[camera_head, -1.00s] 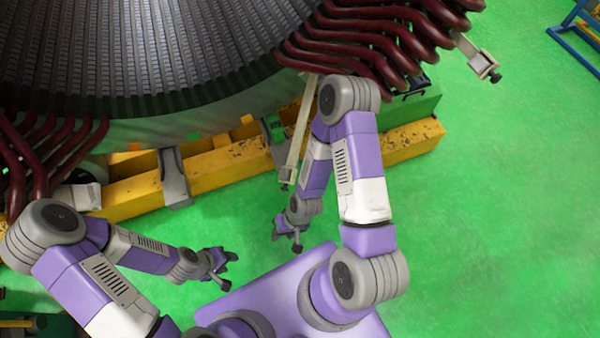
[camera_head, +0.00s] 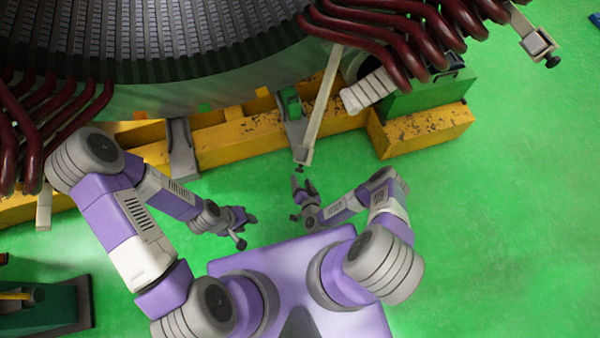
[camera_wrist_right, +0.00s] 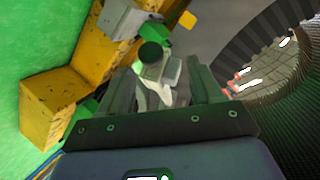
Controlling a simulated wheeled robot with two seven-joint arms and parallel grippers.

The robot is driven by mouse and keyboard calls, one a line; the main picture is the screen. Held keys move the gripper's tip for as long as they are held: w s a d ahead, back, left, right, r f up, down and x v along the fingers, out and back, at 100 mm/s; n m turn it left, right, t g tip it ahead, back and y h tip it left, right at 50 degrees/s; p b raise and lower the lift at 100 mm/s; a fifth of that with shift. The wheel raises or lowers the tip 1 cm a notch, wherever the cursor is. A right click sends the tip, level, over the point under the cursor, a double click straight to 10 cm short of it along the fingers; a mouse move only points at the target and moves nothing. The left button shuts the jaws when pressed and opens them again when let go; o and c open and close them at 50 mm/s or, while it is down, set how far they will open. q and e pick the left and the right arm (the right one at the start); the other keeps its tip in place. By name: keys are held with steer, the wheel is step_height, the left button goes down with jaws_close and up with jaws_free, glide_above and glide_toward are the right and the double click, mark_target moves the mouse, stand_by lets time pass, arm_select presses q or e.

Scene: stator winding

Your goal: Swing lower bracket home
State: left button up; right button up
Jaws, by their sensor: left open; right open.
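A pale bracket arm (camera_head: 322,108) slants down from the dark red coils, and its square end with a small dark knob (camera_head: 301,160) hangs over the green floor. I take it as the lower bracket. My right gripper (camera_head: 299,190) is open just below that end, apart from it in the head view. In the right wrist view a pale end with a dark round knob (camera_wrist_right: 150,55) shows between or beyond my open fingers (camera_wrist_right: 160,78); contact cannot be told. My left gripper (camera_head: 247,224) is open and empty over the floor, left of the right one.
The large stator (camera_head: 180,50) fills the top. A yellow beam (camera_head: 240,133) with grey supports runs below it, ending in a yellow block (camera_head: 425,130). Another bracket arm end (camera_head: 538,42) sticks out at the upper right. Green floor (camera_head: 510,220) is clear at the right.

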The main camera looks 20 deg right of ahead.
mark_target(301, 170)
steer(key=shift+m+t+h, duration=0.4)
steer(key=shift+h, duration=0.3)
steer(key=b+x, duration=0.1)
steer(key=x, duration=0.1)
steer(key=b+x, duration=0.1)
steer(key=x, duration=0.1)
steer(key=f+b+x, duration=0.1)
steer(key=x, duration=0.1)
steer(key=shift+w+d+f, duration=0.1)
steer(key=shift+d+f, duration=0.1)
steer(key=shift+d, duration=0.15)
steer(key=shift+w, duration=0.4)
steer(key=shift+c, duration=0.5)
steer(key=shift+d, duration=0.1)
jaws_close()
steer(key=shift+s+d, duration=0.1)
steer(key=shift+s, duration=0.05)
